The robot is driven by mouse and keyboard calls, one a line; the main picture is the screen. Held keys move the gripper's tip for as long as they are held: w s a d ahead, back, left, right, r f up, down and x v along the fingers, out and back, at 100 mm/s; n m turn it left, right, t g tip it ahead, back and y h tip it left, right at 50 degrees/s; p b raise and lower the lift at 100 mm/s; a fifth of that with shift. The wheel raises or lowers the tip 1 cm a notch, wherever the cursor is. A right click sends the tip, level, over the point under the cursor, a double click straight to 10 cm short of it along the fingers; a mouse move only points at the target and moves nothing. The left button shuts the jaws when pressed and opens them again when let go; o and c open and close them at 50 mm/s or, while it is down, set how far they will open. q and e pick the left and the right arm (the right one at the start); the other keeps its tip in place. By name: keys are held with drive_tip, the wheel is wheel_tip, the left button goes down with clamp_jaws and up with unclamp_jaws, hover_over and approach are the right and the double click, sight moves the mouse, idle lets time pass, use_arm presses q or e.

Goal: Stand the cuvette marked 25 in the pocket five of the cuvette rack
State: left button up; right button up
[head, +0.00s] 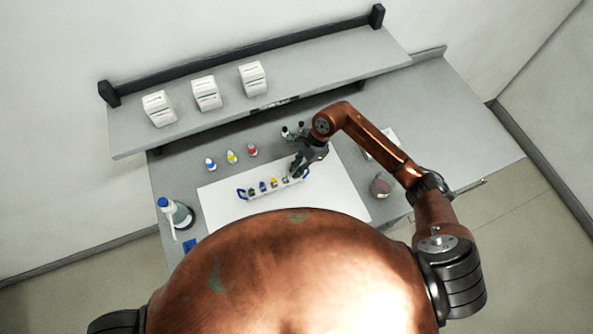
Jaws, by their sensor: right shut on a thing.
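The cuvette rack (242,195) lies on a white mat on the bench, a pale strip with blue ends, running slightly up to the right. Several small cuvettes with coloured tops stand in it, among them a blue one (263,186) and a yellow one (274,182). Their marks are too small to read. My right gripper (295,174) is at the right end of the rack, pointing down, shut on what seems to be a cuvette. The fingers mostly hide that cuvette, and I cannot tell whether it is inside a pocket. My left gripper is out of view.
Bottles with blue (210,164), yellow (232,157) and red (252,150) tops stand behind the white mat (225,207). A wash bottle (180,215) stands left. A roundish object (381,186) is right. A shelf (300,84) with three white boxes overhangs the back.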

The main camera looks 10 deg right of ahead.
drive_tip(key=shift+w+f, duration=0.2)
wheel_tip(320, 180, down, 3)
drive_tip(key=shift+w+f+p, duration=0.15)
drive_tip(key=shift+f+p, duration=0.05)
drive_tip(key=shift+p, duration=0.7)
drive_tip(key=shift+f, duration=0.1)
drive_tip(key=shift+f+b, duration=0.45)
drive_tip(key=shift+b, duration=0.2)
clamp_jaws()
drive_tip(key=o, duration=0.8)
unclamp_jaws()
drive_tip(key=shift+s+d+f, duration=0.1)
drive_tip(key=shift+s+f, duration=0.1)
drive_tip(key=shift+f, duration=0.05)
drive_tip(key=shift+c, duration=0.2)
